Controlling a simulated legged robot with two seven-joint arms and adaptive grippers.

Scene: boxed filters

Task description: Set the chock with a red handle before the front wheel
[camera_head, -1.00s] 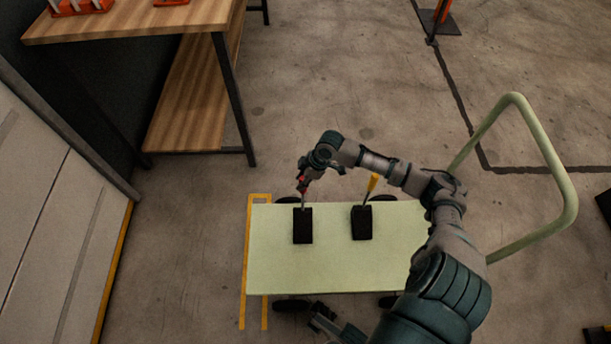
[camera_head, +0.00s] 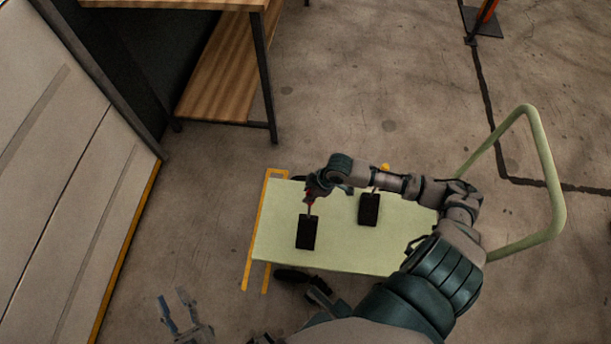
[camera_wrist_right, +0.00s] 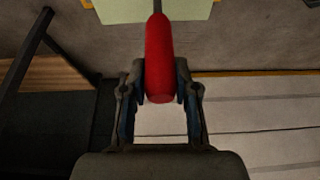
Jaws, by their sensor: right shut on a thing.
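The chock with a red handle is a black block (camera_head: 306,232) seen over the left part of the pale green cart top (camera_head: 345,255). My right gripper (camera_head: 311,196) is shut on its red handle, which fills the jaws in the right wrist view (camera_wrist_right: 159,60). I cannot tell whether the block touches the cart. A second black chock (camera_head: 369,210) with a yellow handle (camera_head: 385,167) stands to its right, partly behind my right arm. A dark wheel (camera_head: 291,275) shows under the cart's near left corner. My left gripper (camera_head: 176,305) is open and empty, left of the cart.
Yellow floor lines (camera_head: 256,230) run along the cart's left end. The cart's green push handle (camera_head: 550,165) rises at the right. A wooden workbench (camera_head: 225,85) stands at the back left, and a pale wall panel (camera_head: 60,180) at the left. Floor between panel and cart is clear.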

